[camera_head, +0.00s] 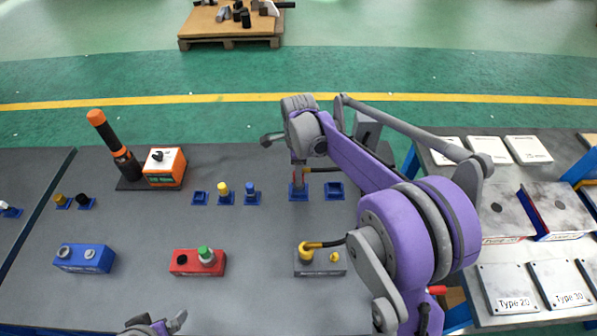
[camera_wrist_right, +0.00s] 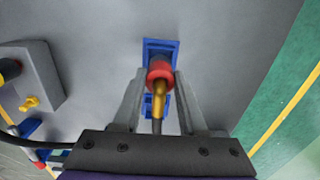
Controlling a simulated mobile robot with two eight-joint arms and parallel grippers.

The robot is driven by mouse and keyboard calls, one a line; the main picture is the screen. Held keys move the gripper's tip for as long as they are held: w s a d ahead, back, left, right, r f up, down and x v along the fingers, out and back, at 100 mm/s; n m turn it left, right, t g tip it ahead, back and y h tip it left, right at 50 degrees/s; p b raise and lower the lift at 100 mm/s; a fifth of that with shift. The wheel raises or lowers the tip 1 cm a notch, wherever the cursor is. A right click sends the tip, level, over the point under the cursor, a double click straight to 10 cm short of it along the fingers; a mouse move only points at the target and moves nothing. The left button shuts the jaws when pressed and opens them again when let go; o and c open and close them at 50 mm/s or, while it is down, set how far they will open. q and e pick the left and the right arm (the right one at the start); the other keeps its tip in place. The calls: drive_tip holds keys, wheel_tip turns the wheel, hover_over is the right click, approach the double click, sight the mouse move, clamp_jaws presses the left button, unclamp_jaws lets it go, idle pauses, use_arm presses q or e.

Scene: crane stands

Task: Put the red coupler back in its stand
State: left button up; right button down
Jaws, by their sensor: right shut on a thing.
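My right gripper (camera_wrist_right: 158,85) is shut on the red coupler (camera_wrist_right: 160,72), which has a brass-coloured stem and a dark cable. One finger is on each side of it. A blue stand (camera_wrist_right: 160,45) is directly at the coupler's far end in the wrist view; it also shows in the head view (camera_head: 298,193) below my right gripper. I cannot tell whether the coupler is seated in it or just above it. My left gripper (camera_head: 160,326) is at the bottom edge of the head view, partly cut off.
An empty blue stand (camera_head: 334,191) is to the right. Yellow (camera_head: 223,188) and blue (camera_head: 250,188) couplers stand to the left. A grey box (camera_head: 333,265) with a yellow connector, a red box (camera_head: 183,263) and a blue box (camera_head: 72,260) are nearer. The table is clear between them.

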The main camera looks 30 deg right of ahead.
use_arm(q)
drive_tip(key=shift+f, duration=0.1)
use_arm(e)
drive_tip(key=shift+f, duration=0.15)
use_arm(q)
drive_tip(key=shift+s+f+b, duration=0.25)
drive_tip(key=shift+f+b, duration=0.7)
drive_tip(key=shift+f, duration=0.05)
use_arm(e)
drive_tip(key=shift+f, duration=1.35)
drive_tip(key=shift+c, duration=1.9)
unclamp_jaws()
use_arm(q)
drive_tip(key=shift+r, duration=0.1)
use_arm(e)
drive_tip(key=shift+r, duration=0.15)
drive_tip(key=shift+r+p, duration=1.5)
drive_tip(key=shift+r, duration=0.95)
use_arm(q)
drive_tip(key=r, duration=0.1)
drive_tip(key=w+r, duration=0.1)
drive_tip(key=r, duration=0.1)
drive_tip(key=shift+r, duration=0.1)
drive_tip(key=shift+s, duration=0.1)
